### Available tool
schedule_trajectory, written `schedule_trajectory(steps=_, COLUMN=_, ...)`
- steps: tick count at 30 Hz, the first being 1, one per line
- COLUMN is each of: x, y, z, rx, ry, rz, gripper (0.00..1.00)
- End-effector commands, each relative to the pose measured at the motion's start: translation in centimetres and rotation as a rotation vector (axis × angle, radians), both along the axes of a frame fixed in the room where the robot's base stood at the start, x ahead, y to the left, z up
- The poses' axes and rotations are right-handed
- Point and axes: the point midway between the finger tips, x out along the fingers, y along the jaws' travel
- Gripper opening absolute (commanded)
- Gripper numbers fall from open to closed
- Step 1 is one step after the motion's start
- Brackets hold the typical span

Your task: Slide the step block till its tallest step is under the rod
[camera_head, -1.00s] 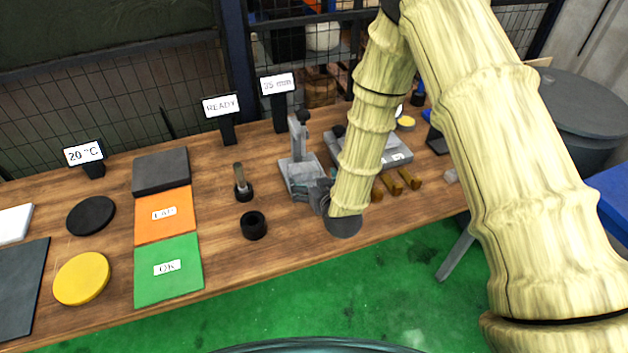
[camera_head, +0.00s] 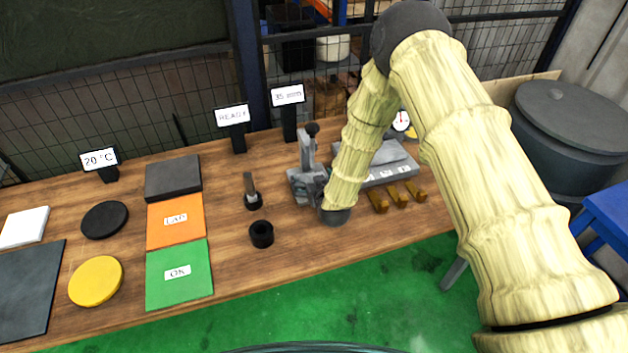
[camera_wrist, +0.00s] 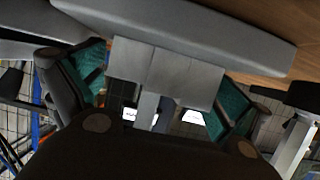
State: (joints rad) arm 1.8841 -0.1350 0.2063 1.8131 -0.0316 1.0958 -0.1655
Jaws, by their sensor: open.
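A grey stand (camera_head: 306,150) with an upright post and a flat base is near the middle of the table in the head view. My arm covers its right side. In the wrist view, the grey step block (camera_wrist: 165,68) has several flat faces and sits against a large grey slab (camera_wrist: 190,30), apparently the stand's base. My gripper (camera_wrist: 160,90) is open, with one teal-padded finger on each side of the block. Whether either pad touches it is unclear. A pale upright bar (camera_wrist: 147,108) shows beyond the block; I cannot tell whether it is the rod or the post.
A small post in a dark base (camera_head: 252,195) and a black ring (camera_head: 261,234) are left of the stand. Bare wood lies in front.

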Motion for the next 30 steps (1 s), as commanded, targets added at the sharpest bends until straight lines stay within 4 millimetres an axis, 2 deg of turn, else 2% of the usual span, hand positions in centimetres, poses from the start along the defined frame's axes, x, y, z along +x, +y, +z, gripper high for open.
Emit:
schedule_trajectory(steps=8, x=0.09, y=0.03, z=-0.06, rx=0.0, ry=0.0, rz=0.0, gripper=1.0)
schedule_trajectory(steps=11, x=0.08, y=0.02, z=-0.06, rx=0.0, ry=0.0, rz=0.0, gripper=0.85)
schedule_trajectory(steps=23, x=0.07, y=0.02, z=-0.06, rx=0.0, ry=0.0, rz=0.0, gripper=0.13)
schedule_trajectory(steps=30, x=0.12, y=-0.23, z=-0.11, rx=0.0, ry=0.0, rz=0.0, gripper=0.11)
